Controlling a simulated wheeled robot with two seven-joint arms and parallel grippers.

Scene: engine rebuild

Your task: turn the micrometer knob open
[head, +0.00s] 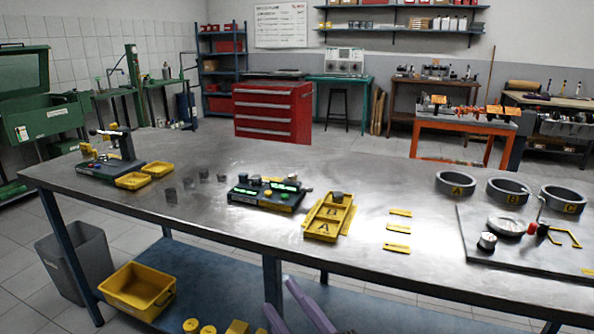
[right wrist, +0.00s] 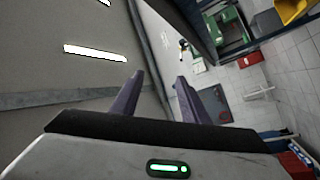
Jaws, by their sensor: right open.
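A dark base (head: 110,168) at the left end of the bench carries a small upright instrument (head: 118,142) with a pale horizontal bar; it looks like the micrometer on its stand. Its knob is too small to make out. My right gripper (head: 279,293) shows at the bottom of the head view, its purple fingers apart and empty, in front of the bench and far from the instrument. In the right wrist view the open fingers (right wrist: 160,80) have nothing between them. My left gripper is not in view.
Yellow trays (head: 133,181) stand beside the dark base. Lettered rings (head: 456,183) and a dark plate (head: 478,252) lie at right. A yellow bin (head: 137,288) stands below.

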